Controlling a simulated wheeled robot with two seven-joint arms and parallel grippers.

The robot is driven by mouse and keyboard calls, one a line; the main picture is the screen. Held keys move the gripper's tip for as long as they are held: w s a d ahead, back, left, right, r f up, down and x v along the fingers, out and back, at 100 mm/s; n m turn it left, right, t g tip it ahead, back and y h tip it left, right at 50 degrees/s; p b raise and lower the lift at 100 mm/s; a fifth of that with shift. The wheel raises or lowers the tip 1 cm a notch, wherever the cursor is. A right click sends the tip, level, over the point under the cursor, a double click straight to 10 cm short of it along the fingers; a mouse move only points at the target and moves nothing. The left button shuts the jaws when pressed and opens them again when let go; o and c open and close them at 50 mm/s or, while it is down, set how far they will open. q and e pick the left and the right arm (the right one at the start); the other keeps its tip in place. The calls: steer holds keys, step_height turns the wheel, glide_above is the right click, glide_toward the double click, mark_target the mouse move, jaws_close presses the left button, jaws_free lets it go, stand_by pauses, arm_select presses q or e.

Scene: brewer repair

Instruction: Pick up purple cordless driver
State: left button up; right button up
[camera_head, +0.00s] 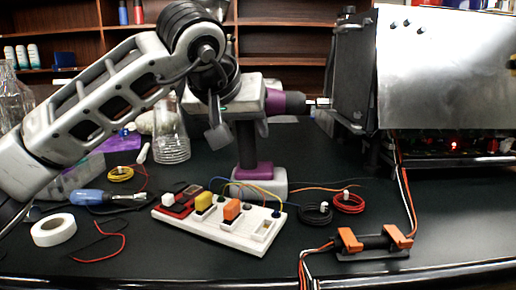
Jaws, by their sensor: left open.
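The purple cordless driver (286,102) stands upright on a pale base (273,187) near the middle of the table, its bit pointing right toward the metal-sided machine (440,70). My left gripper (226,122) is at the driver's upper left side, over the rear of its body. One finger hangs down left of the dark handle (247,145). The gripper is open; the driver's rear is partly hidden behind it, and I cannot tell whether they touch. My right gripper is not in view.
A white switch board (222,238) with wires lies in front of the driver. White tape (53,230), a blue screwdriver (90,197) and wire coils lie around it. A black and orange part (372,243) is at front right. A glass jar (171,140) stands behind the arm.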

arm_select(q)
steer(key=shift+w+d+f, duration=0.2)
steer(key=shift+w+f, duration=0.3)
jaws_close()
steer(key=shift+r, duration=0.25)
